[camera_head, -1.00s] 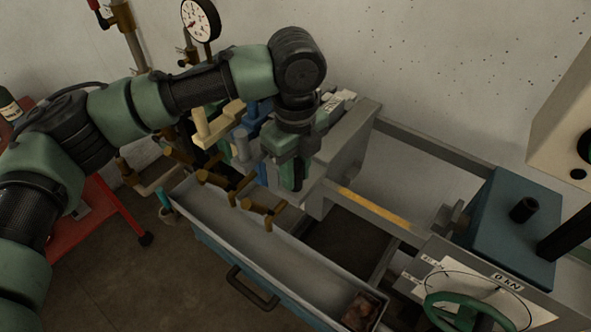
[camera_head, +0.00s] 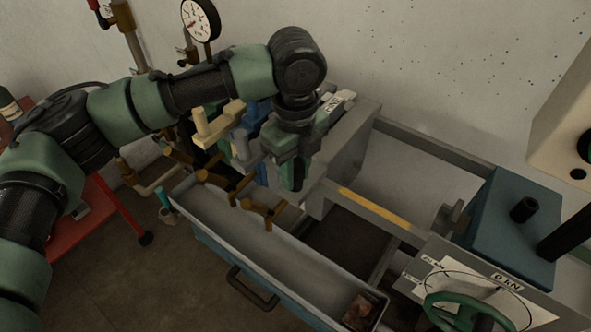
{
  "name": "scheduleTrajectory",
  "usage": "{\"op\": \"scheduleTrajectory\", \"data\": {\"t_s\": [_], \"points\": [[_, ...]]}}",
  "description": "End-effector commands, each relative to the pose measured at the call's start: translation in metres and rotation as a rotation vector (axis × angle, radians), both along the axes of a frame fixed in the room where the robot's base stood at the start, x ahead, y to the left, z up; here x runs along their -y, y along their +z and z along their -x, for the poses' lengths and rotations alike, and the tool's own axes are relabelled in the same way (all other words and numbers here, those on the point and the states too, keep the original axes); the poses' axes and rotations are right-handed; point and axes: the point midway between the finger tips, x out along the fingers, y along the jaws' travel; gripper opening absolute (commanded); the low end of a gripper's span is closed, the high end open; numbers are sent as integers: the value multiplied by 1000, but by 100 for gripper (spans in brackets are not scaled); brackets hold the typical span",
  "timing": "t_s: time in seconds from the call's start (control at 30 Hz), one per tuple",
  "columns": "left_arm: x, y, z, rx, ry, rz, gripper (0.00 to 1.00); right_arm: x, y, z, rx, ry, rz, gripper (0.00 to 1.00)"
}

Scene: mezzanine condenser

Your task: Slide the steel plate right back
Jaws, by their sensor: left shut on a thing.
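The steel plate (camera_head: 345,152) is the grey upright slab standing across the side rails of the press frame, in the middle of the head view. My left gripper (camera_head: 291,180) points down at the plate's left side, by its near end. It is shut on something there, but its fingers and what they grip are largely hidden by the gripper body. Blue and cream plates (camera_head: 217,124) stand packed to the left of the gripper, partly behind my arm. My right gripper is not in view.
A long grey tray (camera_head: 322,268) with a dark handle runs along the frame's near side. Brown hooked handles (camera_head: 262,212) stick out above it. The rails are clear between the plate and the blue block (camera_head: 511,228). A green handwheel (camera_head: 465,312) is at lower right.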

Motion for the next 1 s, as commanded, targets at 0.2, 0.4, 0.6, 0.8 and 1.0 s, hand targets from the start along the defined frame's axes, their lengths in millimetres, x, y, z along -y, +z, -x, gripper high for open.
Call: {"op": "scheduleTrajectory", "data": {"t_s": [0.2,0.4,0.6,0.8,1.0], "points": [[0,2,0,1,1,1,0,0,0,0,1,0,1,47],[4,3,2,1,-1,1,0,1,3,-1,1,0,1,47],[29,5,21,-2,-6,4,0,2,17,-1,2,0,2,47],[73,6,53,-4,-11,5,0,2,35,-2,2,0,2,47],[112,5,82,-3,-7,6,0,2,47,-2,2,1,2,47]]}}
